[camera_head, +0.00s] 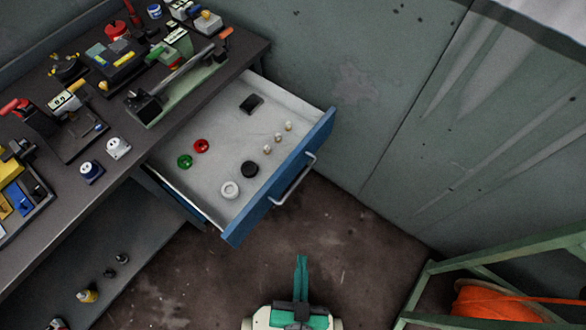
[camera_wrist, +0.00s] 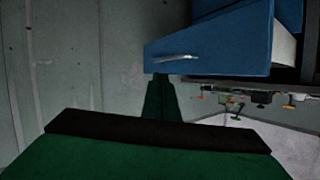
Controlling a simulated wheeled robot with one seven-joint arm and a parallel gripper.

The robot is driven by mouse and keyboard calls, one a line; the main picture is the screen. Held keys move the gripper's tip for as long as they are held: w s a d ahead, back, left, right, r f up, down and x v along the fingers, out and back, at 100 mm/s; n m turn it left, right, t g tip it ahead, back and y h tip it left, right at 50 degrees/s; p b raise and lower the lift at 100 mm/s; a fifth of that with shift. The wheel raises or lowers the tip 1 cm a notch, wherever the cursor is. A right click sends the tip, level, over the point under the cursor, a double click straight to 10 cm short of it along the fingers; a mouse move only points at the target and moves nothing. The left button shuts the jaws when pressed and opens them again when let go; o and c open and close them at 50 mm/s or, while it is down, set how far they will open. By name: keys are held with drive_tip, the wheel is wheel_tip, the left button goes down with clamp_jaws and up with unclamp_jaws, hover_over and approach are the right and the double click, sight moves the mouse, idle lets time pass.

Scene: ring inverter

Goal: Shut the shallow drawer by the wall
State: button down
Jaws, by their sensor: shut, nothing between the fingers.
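The shallow drawer (camera_head: 222,160) is pulled out from under the workbench, beside the wall. It has a blue front (camera_head: 279,178) with a silver bar handle (camera_head: 294,180). Inside lie rings in red, green, white and black, a dark block and several small pale pegs. In the wrist view the blue drawer front (camera_wrist: 215,45) and its handle (camera_wrist: 176,58) fill the upper right. My gripper (camera_head: 301,262) is shut and empty, with its green fingers together, below and in front of the drawer front, apart from it. Its fingers also show in the wrist view (camera_wrist: 158,88), just below the handle in the picture.
The dark workbench (camera_head: 122,168) is crowded with tools and parts. A lower shelf (camera_head: 150,245) holds small items. A green metal frame with an orange cable reel (camera_head: 495,302) stands at the lower right. The grey wall (camera_head: 345,85) adjoins the drawer's far side. The floor before the drawer is clear.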

drive_tip(key=w+d+f+m+g, duration=0.1)
drive_tip(key=d+f+m+g, duration=0.2)
drive_tip(key=f, duration=0.6)
drive_tip(key=w+d+f+m+g, duration=0.1)
drive_tip(key=w+d+f+m, duration=0.15)
drive_tip(key=f+m, duration=0.5)
drive_tip(key=m+y, duration=1.3)
drive_tip(key=y, duration=0.2)
approach(293, 172)
drive_tip(key=shift+n+t, duration=0.25)
drive_tip(key=shift+t, duration=0.05)
drive_tip(key=x, duration=0.6)
drive_tip(key=shift+a+f, duration=0.2)
drive_tip(key=shift+a, duration=0.1)
drive_tip(key=shift+w, duration=0.1)
